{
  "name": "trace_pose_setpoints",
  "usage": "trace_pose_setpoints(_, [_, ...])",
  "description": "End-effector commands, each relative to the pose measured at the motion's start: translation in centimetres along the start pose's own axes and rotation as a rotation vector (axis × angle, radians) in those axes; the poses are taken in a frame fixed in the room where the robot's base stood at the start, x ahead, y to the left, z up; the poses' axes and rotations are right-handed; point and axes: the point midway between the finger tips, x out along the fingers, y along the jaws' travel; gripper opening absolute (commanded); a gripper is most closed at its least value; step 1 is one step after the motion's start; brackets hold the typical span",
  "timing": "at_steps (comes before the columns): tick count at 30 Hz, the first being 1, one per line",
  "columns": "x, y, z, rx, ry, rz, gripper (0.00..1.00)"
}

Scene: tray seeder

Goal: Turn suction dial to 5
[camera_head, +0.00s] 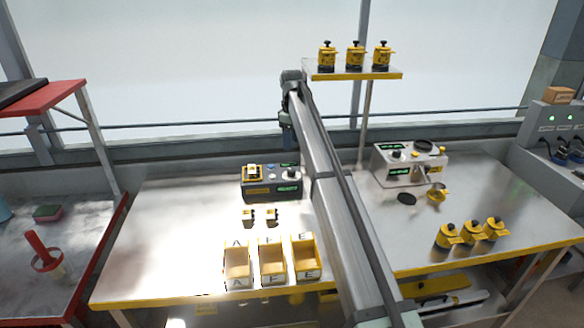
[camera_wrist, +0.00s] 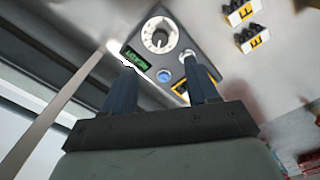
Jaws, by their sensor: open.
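A grey control box (camera_head: 257,189) stands at the back of the middle table. My gripper (camera_head: 288,146) hangs above and behind the box. In the wrist view its two dark blue fingers (camera_wrist: 161,70) are apart and empty, short of the dial.
A yellow item (camera_head: 253,172) sits on the box's left. Two small yellow-and-white pieces (camera_head: 259,216) and lettered bins (camera_head: 271,280) stand in front. Another instrument (camera_head: 398,176) and yellow pots (camera_head: 473,234) are right. A raised shelf (camera_head: 352,75) holds more pots.

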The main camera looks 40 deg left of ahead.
Motion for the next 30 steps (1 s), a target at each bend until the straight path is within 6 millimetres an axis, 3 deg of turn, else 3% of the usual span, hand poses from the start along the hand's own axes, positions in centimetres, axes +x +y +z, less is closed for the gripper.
trace_pose_setpoints(12, [7.4, -0.1, 0.1, 0.002, 0.0, -0.001, 0.59])
trace_pose_setpoints(18, [10.1, 0.0, 0.0, 0.002, 0.0, 0.0, 0.59])
trace_pose_setpoints(30, [11.7, 0.0, 0.0, 0.003, 0.002, 0.002, 0.59])
